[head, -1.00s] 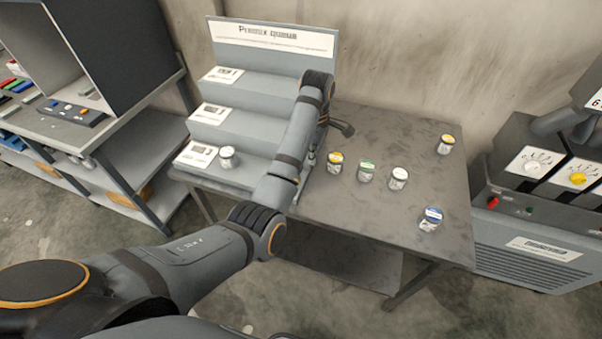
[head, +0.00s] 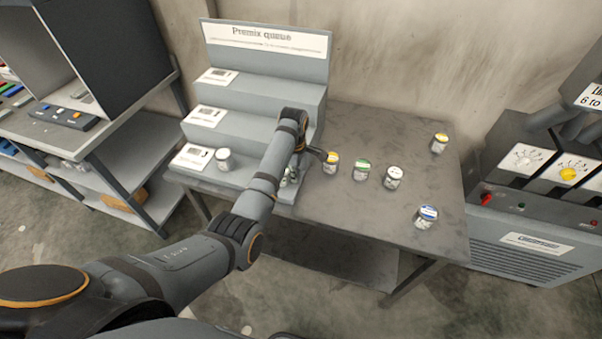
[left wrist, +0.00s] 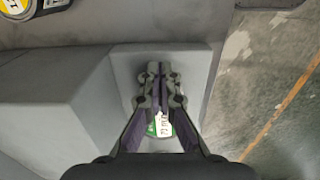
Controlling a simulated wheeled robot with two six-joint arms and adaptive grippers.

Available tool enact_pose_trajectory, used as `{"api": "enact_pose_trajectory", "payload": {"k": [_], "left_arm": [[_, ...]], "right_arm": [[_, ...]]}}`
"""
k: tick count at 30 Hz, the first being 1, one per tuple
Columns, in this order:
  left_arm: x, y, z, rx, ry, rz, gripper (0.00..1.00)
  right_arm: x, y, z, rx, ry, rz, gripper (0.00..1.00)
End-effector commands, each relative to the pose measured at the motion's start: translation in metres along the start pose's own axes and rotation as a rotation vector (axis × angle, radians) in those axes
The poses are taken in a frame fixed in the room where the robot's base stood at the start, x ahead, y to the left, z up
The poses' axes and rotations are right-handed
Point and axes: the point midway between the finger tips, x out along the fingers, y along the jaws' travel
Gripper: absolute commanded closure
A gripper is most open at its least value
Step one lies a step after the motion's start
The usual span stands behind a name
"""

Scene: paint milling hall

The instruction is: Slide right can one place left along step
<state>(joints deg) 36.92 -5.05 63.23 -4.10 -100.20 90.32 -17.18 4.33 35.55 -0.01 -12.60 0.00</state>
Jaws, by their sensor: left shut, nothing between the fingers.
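The grey "Premix queue" stepped stand (head: 240,178) has a can with a pale lid (head: 223,160) on its lowest step, just right of a label card. My left gripper (head: 290,177) is shut and empty, low over the right end of that step. In the left wrist view its closed fingers (left wrist: 160,75) point towards the step's end. A can with a white and green top (left wrist: 160,128) shows between the finger links there, partly covered; I cannot tell whether they touch. In the head view the gripper mostly hides this spot. My right gripper is out of view.
Several cans stand on the table right of the stand: a yellow-lidded one (head: 331,163) closest, then green (head: 361,170), white (head: 392,177) and blue (head: 426,217) ones, and another yellow one (head: 439,143) behind. A machine with dials (head: 530,185) stands at the right.

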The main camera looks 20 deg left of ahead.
Motion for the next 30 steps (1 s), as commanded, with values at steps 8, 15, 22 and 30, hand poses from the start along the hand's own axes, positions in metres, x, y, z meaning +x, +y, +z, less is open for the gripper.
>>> {"api": "enact_pose_trajectory", "payload": {"k": [8, 15, 22, 30], "left_arm": [[0.000, 0.000, 0.000, 0.000, 0.000, 0.000, 1.00], [-0.006, -0.001, -0.042, -0.003, 0.005, -0.003, 1.00], [-0.002, -0.001, -0.096, -0.002, 0.003, -0.003, 1.00], [0.000, 0.000, -0.111, 0.000, 0.000, 0.000, 1.00]], "right_arm": [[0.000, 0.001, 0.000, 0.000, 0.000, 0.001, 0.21], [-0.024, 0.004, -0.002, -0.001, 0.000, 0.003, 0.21], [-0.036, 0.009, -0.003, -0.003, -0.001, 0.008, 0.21], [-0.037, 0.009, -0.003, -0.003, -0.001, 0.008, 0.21]]}}
